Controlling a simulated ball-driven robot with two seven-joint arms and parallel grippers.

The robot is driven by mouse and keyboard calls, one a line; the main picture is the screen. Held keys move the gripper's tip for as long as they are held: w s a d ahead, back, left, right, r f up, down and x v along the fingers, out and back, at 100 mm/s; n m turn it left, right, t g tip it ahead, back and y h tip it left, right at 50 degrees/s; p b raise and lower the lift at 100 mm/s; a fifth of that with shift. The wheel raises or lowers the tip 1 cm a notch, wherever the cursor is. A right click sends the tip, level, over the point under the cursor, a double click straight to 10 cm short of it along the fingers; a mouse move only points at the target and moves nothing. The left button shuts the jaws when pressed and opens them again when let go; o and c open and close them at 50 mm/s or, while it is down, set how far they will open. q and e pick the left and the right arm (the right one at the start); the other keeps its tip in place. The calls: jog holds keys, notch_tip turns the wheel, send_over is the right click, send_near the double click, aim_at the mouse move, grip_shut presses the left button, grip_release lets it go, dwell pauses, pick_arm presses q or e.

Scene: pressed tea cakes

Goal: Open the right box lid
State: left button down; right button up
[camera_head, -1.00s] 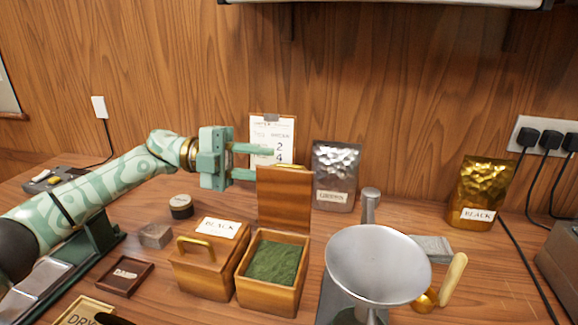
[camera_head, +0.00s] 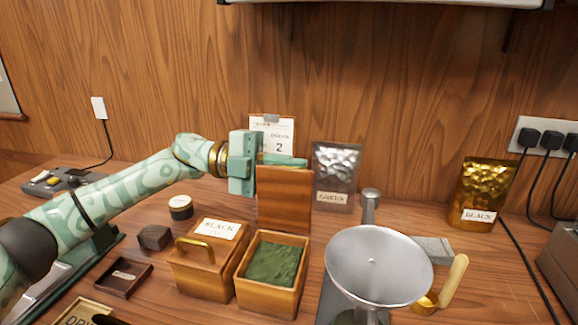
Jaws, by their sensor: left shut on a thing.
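The right box (camera_head: 268,298) is an open wooden box with green tea leaves inside. Its lid (camera_head: 284,200) stands upright along the back edge. My left gripper (camera_head: 285,163) reaches in from the left to the lid's top edge and is shut on the lid. One finger shows just above that edge; the other finger and the lid's handle are hidden behind the lid. The left box (camera_head: 200,279) stands beside it with its lid on, a brass handle and a BLACK label. My right gripper is not in view.
A metal pan (camera_head: 375,275) on a scale stands right of the box. A silver pouch (camera_head: 336,172) and a clipboard card stand behind. A gold BLACK pouch (camera_head: 482,190) stands at right. A small tray (camera_head: 123,277) and a dark block (camera_head: 154,237) lie at left.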

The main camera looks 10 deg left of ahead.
pick_arm(q)
jog(key=shift+w+f+n+p, duration=0.3)
jog(key=shift+w+n+p, duration=0.15)
jog(key=shift+w+n, duration=0.4)
jog(key=c, duration=1.5)
grip_release()
jog(key=shift+s, duration=0.1)
jog(key=shift+c, duration=0.2)
jog(key=shift+a, duration=0.15)
jog(key=a+b, duration=0.1)
jog(key=a, duration=1.5)
